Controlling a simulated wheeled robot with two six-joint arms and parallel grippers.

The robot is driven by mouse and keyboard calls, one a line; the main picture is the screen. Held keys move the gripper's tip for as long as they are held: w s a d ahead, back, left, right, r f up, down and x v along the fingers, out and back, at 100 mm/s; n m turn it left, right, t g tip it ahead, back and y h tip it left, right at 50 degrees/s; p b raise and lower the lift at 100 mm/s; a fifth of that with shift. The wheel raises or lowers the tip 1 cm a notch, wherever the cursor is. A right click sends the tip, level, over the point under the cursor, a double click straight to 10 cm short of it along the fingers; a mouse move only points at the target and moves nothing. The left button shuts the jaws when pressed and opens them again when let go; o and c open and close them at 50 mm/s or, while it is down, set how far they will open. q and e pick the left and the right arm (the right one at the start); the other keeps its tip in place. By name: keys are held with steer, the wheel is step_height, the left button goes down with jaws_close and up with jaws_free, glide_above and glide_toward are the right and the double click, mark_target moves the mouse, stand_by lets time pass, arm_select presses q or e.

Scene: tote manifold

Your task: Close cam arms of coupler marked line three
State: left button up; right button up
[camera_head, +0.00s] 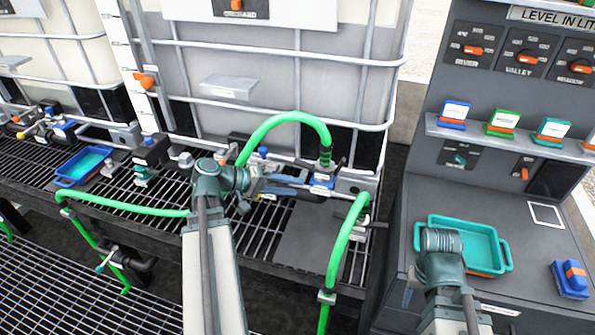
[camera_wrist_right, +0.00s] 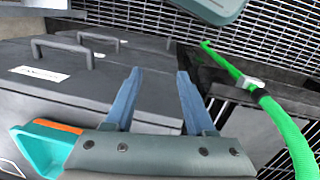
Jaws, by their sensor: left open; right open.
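A green hose (camera_head: 290,118) arches over the grated shelf and drops into a dark coupler (camera_head: 325,160) above a valve with a blue body (camera_head: 321,184), in front of the right-hand tote. Any line marking and the cam arms are too small to make out. My left gripper (camera_head: 292,186) reaches right from its wrist, with its fingers close beside the valve and coupler; contact cannot be told. It is open. My right gripper (camera_wrist_right: 158,74) is open and empty in the right wrist view, over dark cases. In the head view its fingers are hidden behind its own wrist.
Another green hose (camera_head: 347,245) runs down at the shelf's right end. A teal tray (camera_head: 469,236) and a blue block with an orange part (camera_head: 572,278) sit on the console ledge. A blue tray (camera_head: 82,168) stands at left. Tote frame bars (camera_head: 270,48) rise behind.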

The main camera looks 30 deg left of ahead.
mark_target(297, 160)
arm_select(q)
steer(key=s+a+r+n+t, duration=0.1)
steer(key=a, duration=0.2)
steer(key=s+a+r+t+b, duration=0.1)
steer(key=a+t, duration=0.1)
steer(key=a, duration=0.1)
steer(key=s+a+r+n+t+y, duration=0.1)
steer(key=a, duration=0.2)
steer(key=shift+s+a+n+t+b, duration=0.2)
steer(key=shift+a+n+t+b, duration=0.1)
steer(key=shift+a, duration=0.05)
steer(key=b+x, duration=0.2)
steer(key=x, duration=1.2)
steer(key=shift+s, duration=0.1)
jaws_close()
